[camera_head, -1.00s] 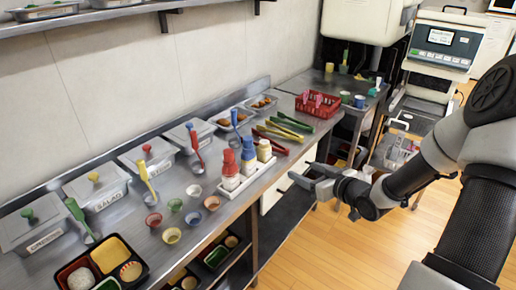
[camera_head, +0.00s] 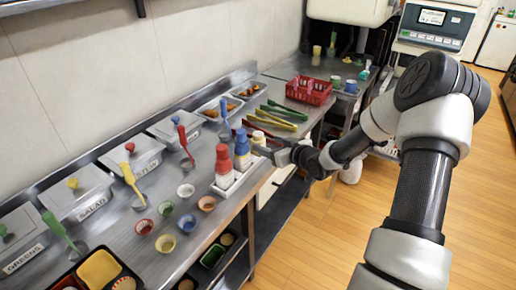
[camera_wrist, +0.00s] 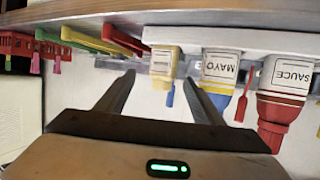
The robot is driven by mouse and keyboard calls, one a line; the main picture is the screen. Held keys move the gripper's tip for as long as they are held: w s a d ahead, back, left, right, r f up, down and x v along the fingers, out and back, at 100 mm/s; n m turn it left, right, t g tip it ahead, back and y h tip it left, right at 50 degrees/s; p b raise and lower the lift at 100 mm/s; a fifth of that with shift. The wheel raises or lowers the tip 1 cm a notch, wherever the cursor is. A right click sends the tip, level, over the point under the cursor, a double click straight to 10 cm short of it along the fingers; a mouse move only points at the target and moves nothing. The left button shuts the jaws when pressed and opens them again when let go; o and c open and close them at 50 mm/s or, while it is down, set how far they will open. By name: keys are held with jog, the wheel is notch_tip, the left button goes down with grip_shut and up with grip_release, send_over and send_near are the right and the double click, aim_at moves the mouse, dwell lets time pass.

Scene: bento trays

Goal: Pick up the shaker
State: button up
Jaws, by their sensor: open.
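The shaker (camera_wrist: 164,60), a short cream bottle with a pale yellow body and a label, stands at the end of the white tray (camera_wrist: 255,38). In the head view the shaker (camera_head: 258,138) is partly hidden behind my gripper. My gripper (camera_wrist: 159,78) is open and empty. In the wrist view, which looks upside down, the shaker appears between and just beyond the fingertips, apart from them. In the head view my gripper (camera_head: 268,152) is at the counter's front edge, close to the shaker.
The blue-capped MAYO bottle (camera_wrist: 220,68) and red-capped SAUCE bottle (camera_wrist: 284,85) stand beside the shaker on the tray. Tongs (camera_head: 275,122) and a red basket (camera_head: 310,92) lie farther back. Small bowls (camera_head: 186,190) sit left of the tray. The floor in front is free.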

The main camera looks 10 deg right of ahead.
aim_at(262, 145)
jog(key=shift+x, duration=0.85)
jog(key=shift+s+a+f+b+x, duration=0.1)
jog(key=shift+f+x, duration=0.05)
jog(key=shift+x, duration=0.75)
jog(key=shift+s+a+f+b+x, duration=0.1)
jog(key=shift+x, duration=0.75)
jog(key=shift+s+a+f+b+x, duration=0.1)
jog(key=shift+f+x, duration=0.05)
jog(key=shift+x, duration=0.75)
jog(key=c, duration=1.2)
